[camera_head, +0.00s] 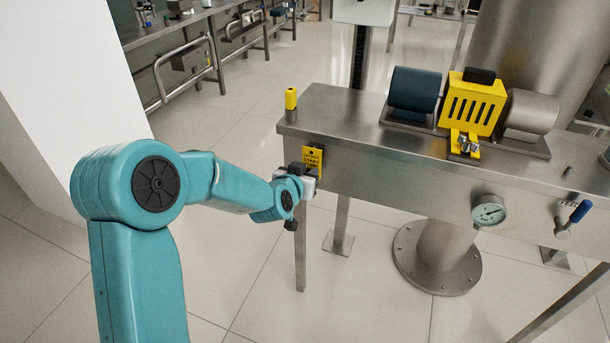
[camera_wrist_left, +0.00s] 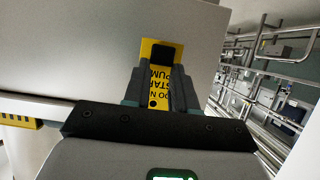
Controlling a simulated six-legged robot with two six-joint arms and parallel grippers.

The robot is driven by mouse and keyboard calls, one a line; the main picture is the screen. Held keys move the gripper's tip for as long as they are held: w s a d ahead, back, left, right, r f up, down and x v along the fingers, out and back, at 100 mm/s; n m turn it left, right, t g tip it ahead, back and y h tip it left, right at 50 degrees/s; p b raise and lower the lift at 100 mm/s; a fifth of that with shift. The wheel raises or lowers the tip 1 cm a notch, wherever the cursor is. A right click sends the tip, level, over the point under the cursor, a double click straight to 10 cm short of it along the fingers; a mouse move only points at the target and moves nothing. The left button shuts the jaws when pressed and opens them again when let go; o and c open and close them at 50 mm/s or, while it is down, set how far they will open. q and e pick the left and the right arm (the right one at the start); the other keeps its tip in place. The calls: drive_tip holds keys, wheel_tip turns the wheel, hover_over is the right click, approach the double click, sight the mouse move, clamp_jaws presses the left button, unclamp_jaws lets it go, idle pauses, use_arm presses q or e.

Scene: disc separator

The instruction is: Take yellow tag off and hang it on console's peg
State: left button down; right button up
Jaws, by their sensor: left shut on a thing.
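The yellow tag (camera_head: 312,157) with black print is at the left end of the steel console (camera_head: 400,176), in front of its front face. My left gripper (camera_head: 304,179) is shut on the tag's lower part. In the left wrist view the tag (camera_wrist_left: 158,76) appears upside down between the two fingers (camera_wrist_left: 160,88). I cannot tell whether the tag still touches the console. A small dark peg (camera_head: 567,171) sticks out of the console's front face at the right. My right gripper is not in view.
A pressure gauge (camera_head: 488,211) and a blue-handled valve (camera_head: 577,214) stand out from the console's front. A yellow slotted guard (camera_head: 473,104) and motor sit on top. A yellow-capped post (camera_head: 291,103) is at the left corner. Floor in front is clear.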

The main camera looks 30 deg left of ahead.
use_arm(q)
drive_tip(key=shift+w, duration=0.2)
idle(0.3)
drive_tip(key=shift+w+a, duration=0.15)
drive_tip(key=shift+w, duration=0.3)
drive_tip(key=c, duration=1.1)
unclamp_jaws()
drive_tip(key=shift+o, duration=1.4)
